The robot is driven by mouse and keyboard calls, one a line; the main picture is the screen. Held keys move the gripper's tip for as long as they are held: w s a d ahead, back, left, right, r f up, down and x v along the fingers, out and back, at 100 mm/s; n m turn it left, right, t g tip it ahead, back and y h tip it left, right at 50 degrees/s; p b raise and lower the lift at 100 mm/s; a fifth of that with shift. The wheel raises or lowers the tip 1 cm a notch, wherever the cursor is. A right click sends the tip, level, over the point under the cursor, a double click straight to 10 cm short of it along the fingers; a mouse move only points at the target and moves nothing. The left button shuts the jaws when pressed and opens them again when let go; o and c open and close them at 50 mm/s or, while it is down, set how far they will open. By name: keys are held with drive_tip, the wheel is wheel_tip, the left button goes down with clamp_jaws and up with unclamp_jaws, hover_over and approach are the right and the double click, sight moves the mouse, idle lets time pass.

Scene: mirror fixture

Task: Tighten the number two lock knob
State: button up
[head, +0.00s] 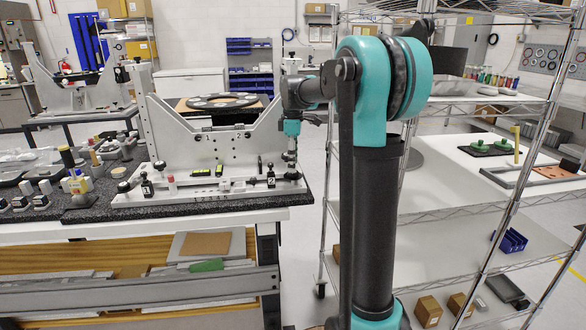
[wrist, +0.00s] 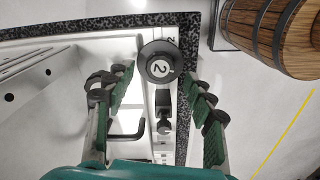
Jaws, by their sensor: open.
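The green-padded fingers are open, with a visible gap on each side of the knob. I cannot tell whether the fingertips are level with the knob or above it. In the head view my gripper (head: 291,148) points down at the right end of the grey mirror fixture (head: 165,130). The knob is hard to make out there.
A black clamp-like part (wrist: 163,115) and a bent black rod (wrist: 127,130) sit close to the knob. The dark granite slab (head: 200,203) ends just right of the fixture. A wire shelf (head: 470,215) stands right of my arm. A wooden barrel (wrist: 262,30) shows in the wrist view.

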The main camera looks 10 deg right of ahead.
sight(293, 178)
drive_tip(key=shift+f, duration=1.35)
drive_tip(key=shift+c, duration=0.3)
drive_tip(key=c, duration=1.1)
